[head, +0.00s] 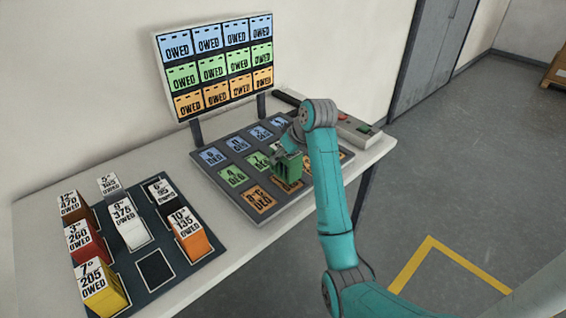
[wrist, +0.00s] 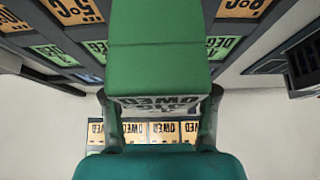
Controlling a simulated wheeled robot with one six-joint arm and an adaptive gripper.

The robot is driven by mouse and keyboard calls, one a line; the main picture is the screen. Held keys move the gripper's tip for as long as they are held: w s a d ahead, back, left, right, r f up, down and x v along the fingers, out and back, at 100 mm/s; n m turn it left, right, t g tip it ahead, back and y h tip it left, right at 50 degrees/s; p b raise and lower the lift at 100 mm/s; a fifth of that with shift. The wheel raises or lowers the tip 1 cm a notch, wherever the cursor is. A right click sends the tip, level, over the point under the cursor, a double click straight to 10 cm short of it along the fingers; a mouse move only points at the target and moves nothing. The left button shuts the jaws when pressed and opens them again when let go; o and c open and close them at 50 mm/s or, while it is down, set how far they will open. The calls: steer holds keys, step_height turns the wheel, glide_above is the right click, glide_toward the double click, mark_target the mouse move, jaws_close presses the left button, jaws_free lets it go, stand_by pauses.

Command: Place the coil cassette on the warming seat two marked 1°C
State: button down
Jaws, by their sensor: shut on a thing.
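My gripper (head: 287,148) is shut on a green cassette (head: 288,172), held over the right part of the seat panel (head: 262,222). In the wrist view the cassette (wrist: 160,50) fills the middle, between the two fingers of my gripper (wrist: 160,112); its white label faces my gripper. The panel has blue, green and orange seat labels. A green seat (head: 232,176) and a green seat (head: 257,160) show left of the cassette. The cassette and my arm hide seats beyond them. I cannot make out a 1°C label, nor whether the cassette touches the panel.
A dark rack (head: 190,268) at the left holds several labelled cassettes, with one empty slot (head: 156,270) near the front. A board (head: 215,65) of blue, green and orange "OWED" cards stands behind the panel. A grey box with buttons (head: 350,126) sits at the table's right end.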

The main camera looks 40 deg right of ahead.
steer(key=shift+f, duration=1.5)
steer(key=shift+f, duration=0.1)
steer(key=shift+c, duration=1.6)
jaws_free()
